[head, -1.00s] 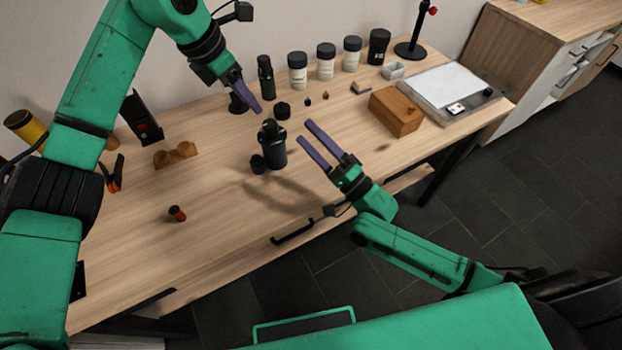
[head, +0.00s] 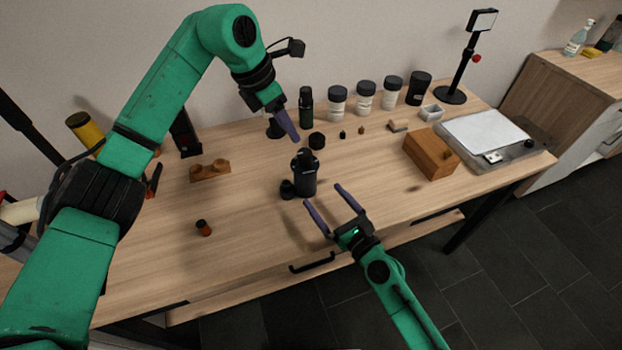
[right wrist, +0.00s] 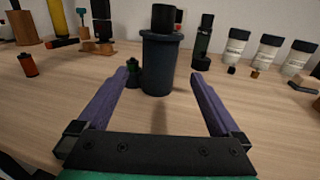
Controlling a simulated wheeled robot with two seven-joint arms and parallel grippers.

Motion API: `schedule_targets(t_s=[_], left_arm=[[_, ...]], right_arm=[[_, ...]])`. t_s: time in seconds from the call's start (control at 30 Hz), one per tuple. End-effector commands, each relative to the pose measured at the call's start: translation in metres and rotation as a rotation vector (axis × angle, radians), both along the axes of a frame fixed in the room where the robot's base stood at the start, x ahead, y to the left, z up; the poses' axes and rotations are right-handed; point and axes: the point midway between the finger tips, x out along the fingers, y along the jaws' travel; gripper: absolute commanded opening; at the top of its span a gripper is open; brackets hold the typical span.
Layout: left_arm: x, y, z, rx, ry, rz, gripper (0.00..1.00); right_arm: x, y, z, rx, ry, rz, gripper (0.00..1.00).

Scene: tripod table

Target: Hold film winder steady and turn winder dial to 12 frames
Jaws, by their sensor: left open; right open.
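The film winder (head: 304,176) is a dark upright cylinder with a narrower black top, standing on the table. It also shows in the right wrist view (right wrist: 160,62), centred between my right fingers and beyond their tips. A small dark knob-like piece (head: 287,190) is at its lower left; I cannot tell whether it is joined to it. My right gripper (head: 330,212) is open and empty, in front of the winder and apart from it. My left gripper (head: 294,134) hangs above and behind the winder, its fingers overlapping in this view. No dial markings are legible.
White jars with black lids (head: 364,96) line the back. A wooden box (head: 431,154) and a light panel (head: 484,138) are at the right. The front middle of the table is clear.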

Motion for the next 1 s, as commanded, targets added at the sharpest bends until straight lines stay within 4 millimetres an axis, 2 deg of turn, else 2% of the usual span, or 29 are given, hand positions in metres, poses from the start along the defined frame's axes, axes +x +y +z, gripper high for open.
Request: schedule_targets(t_s=[0.1,0.33,0.5,0.73,0.77,0.8,0.87,1.0], left_arm=[[0.0,0.0,0.0,0.0,0.0,0.0,0.5],[0.0,0.0,0.0,0.0,0.0,0.0,0.5],[0.0,0.0,0.0,0.0,0.0,0.0,0.5],[0.0,0.0,0.0,0.0,0.0,0.0,0.5],[0.0,0.0,0.0,0.0,0.0,0.0,0.5],[0.0,0.0,0.0,0.0,0.0,0.0,0.5],[0.0,0.0,0.0,0.0,0.0,0.0,0.5],[0.0,0.0,0.0,0.0,0.0,0.0,0.5]], right_arm=[[0.028,0.016,0.002,0.004,-0.002,-0.001,1.0],[0.072,0.042,0.002,-0.001,-0.003,0.001,1.0],[0.085,0.051,0.001,-0.002,-0.001,0.002,1.0],[0.086,0.051,0.001,-0.002,-0.001,0.001,1.0],[0.086,0.051,0.001,-0.002,-0.001,0.001,0.92],[0.086,0.051,0.001,-0.002,-0.001,0.001,0.77],[0.086,0.051,0.001,-0.002,-0.001,0.001,0.54],[0.086,0.051,0.001,-0.002,-0.001,0.001,0.01]])
